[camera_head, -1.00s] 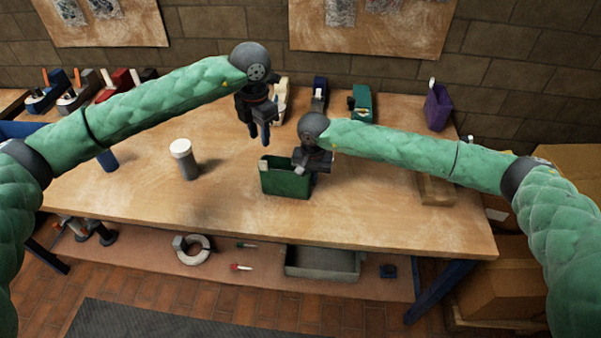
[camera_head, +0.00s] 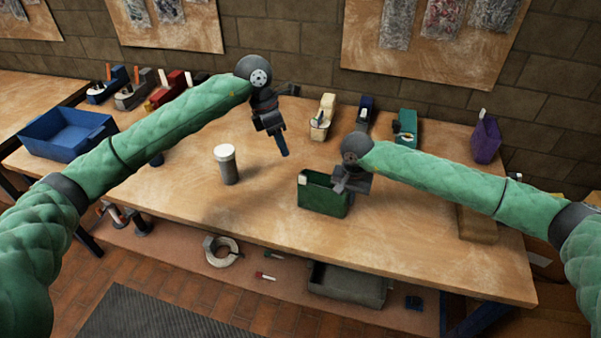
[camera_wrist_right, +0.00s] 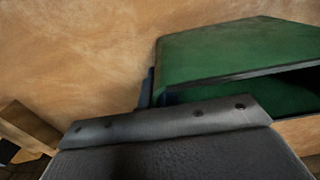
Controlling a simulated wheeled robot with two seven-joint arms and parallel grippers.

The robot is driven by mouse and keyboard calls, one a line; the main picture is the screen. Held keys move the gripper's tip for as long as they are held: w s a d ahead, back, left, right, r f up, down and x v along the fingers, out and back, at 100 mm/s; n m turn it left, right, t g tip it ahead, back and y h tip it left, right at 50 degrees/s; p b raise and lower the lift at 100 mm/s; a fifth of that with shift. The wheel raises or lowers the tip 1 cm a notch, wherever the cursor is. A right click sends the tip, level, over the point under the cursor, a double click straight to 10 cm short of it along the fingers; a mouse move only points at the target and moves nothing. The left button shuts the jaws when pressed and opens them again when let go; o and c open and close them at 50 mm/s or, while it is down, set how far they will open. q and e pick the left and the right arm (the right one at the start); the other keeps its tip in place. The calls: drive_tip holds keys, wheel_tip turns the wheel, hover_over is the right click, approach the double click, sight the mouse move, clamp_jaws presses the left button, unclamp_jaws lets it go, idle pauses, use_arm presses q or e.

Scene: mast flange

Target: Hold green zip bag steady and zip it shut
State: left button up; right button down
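The green zip bag (camera_head: 322,196) stands upright on the wooden bench, with a small white piece (camera_head: 302,179) at its top left corner. Its mouth looks open in the right wrist view, where the bag (camera_wrist_right: 235,55) shows a dark gap along its top. My right gripper (camera_head: 345,187) is at the bag's right upper end, touching or very close. A blue finger (camera_wrist_right: 147,88) shows beside the bag's edge; the other finger is hidden, so its grip is unclear. My left gripper (camera_head: 281,148) hangs above the bench, up and left of the bag and apart from it; its finger gap is not clear.
A white-capped grey canister (camera_head: 228,168) stands left of the bag. Behind are a cream dispenser (camera_head: 322,118), a teal one (camera_head: 406,130) and a purple bag (camera_head: 485,140). A blue bin (camera_head: 68,135) is at far left. The bench front between canister and bag is clear.

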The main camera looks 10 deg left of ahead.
sight(302, 175)
use_arm(q)
drive_tip(key=d+f+m, duration=0.1)
drive_tip(key=f+m, duration=0.1)
drive_tip(key=f, duration=0.1)
drive_tip(key=d+f+m, duration=0.2)
drive_tip(key=f+m, duration=0.1)
drive_tip(key=d+f+m+h, duration=0.1)
drive_tip(key=d+f+m, duration=0.1)
drive_tip(key=f, duration=0.2)
drive_tip(key=shift+s+d+m, duration=0.15)
drive_tip(key=shift+s+m, duration=0.25)
idle(0.4)
drive_tip(key=shift+r, duration=0.1)
clamp_jaws()
